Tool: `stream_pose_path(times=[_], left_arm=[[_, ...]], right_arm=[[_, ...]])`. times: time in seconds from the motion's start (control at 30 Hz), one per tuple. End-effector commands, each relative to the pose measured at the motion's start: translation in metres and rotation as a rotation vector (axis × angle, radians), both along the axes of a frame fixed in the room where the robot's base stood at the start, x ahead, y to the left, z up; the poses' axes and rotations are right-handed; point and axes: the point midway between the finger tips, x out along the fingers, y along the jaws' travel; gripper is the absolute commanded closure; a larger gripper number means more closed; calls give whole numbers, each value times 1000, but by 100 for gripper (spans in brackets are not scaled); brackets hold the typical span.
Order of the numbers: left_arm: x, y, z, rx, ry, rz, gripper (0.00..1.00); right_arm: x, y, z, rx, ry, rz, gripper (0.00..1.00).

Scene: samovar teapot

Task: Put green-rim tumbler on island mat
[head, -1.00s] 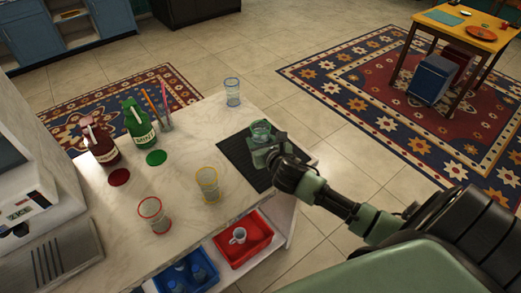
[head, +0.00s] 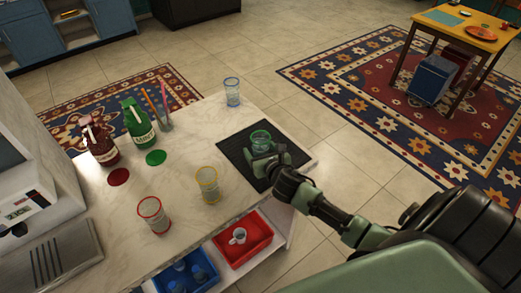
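The green-rim tumbler (head: 261,138) is clear glass and upright over the dark island mat (head: 234,150), within its outline. Whether its base touches the mat is hidden by my gripper. My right gripper (head: 264,158) comes in from the right, low over the mat, with its fingers at the tumbler's lower part. It appears shut on the tumbler, though the fingers partly hide the contact. My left gripper is not in view.
On the marble counter (head: 120,220) stand a blue-rim tumbler (head: 232,92), a yellow-rim tumbler (head: 208,186), a red-rim tumbler (head: 154,214), a green bottle (head: 137,124) and a dark red bottle (head: 101,146). A red bin (head: 262,248) sits on the shelf below.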

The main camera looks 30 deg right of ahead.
Motion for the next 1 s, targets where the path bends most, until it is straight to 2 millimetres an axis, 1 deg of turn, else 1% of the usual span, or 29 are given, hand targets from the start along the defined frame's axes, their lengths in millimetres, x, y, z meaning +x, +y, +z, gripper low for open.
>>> stream_pose_path(times=[0.17, 0.27, 0.37, 0.6, 0.7, 0.83, 1.0], left_arm=[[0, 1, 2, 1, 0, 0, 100], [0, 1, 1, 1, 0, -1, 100], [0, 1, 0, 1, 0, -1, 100], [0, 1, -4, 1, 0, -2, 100], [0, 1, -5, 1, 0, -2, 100], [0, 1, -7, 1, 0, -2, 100], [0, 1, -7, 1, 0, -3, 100]], right_arm=[[0, 0, 3, 0, -1, 0, 28], [-7, 2, 5, -1, 0, 2, 28], [-22, 5, 11, -2, 1, 2, 28], [-68, 16, 30, -3, 2, 3, 28], [-84, 20, 38, 0, 1, 2, 28], [-100, 24, 44, -1, 1, 2, 28], [-108, 26, 49, 0, 0, 0, 28]])
